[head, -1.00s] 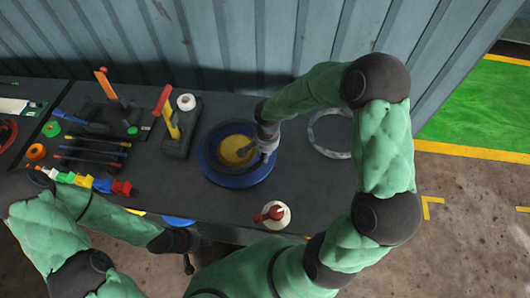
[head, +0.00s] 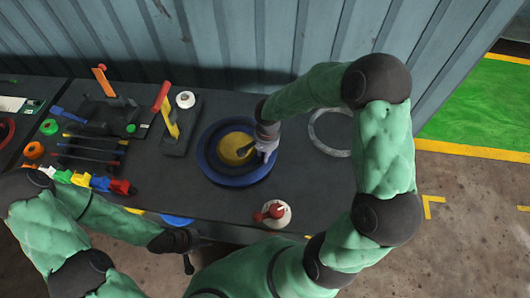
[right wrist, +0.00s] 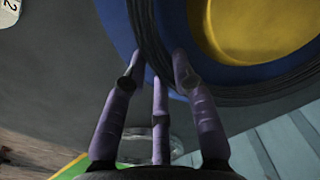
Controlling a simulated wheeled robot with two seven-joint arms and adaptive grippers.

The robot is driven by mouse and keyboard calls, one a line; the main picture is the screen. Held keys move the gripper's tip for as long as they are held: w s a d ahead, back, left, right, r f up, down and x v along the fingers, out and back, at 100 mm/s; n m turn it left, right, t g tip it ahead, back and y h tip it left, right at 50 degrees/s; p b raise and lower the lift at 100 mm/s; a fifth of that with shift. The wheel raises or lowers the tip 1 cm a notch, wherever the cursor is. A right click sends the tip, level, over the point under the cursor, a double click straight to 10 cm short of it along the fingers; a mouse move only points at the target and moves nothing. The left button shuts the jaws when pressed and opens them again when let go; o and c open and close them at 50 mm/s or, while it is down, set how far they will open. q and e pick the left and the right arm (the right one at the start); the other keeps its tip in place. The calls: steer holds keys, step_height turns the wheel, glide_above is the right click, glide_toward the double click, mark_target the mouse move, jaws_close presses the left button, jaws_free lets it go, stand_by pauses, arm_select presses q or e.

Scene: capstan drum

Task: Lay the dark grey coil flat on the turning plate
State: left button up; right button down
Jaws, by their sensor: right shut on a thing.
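The dark grey coil (right wrist: 150,45) shows in the right wrist view as a ridged dark band curving around a yellow centre (right wrist: 262,25). In the head view the coil (head: 207,160) looks like a dark ring around the yellow centre, over the blue turning plate (head: 236,182). I cannot tell whether it lies fully flat. My right gripper (head: 266,152) is shut on the coil's right side; in the right wrist view its fingers (right wrist: 158,70) reach either side of the band. My left gripper (head: 187,258) is low in the head view, away from the plate; its jaws are unclear.
A pale ring (head: 331,133) lies on the table right of the plate. A white round container with a red top (head: 272,212) stands in front. Left are a block with a yellow upright (head: 172,124), a dark tool rack (head: 92,150) and coloured blocks (head: 90,181).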

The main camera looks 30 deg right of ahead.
steer(key=shift+f+b, duration=0.3)
steer(key=shift+b, duration=0.1)
steer(key=c, duration=1)
jaws_free()
steer(key=shift+o, duration=0.4)
steer(key=shift+s, duration=0.1)
step_height(320, 180, up, 12)
steer(key=shift+d, duration=0.2)
steer(key=shift+s, duration=0.15)
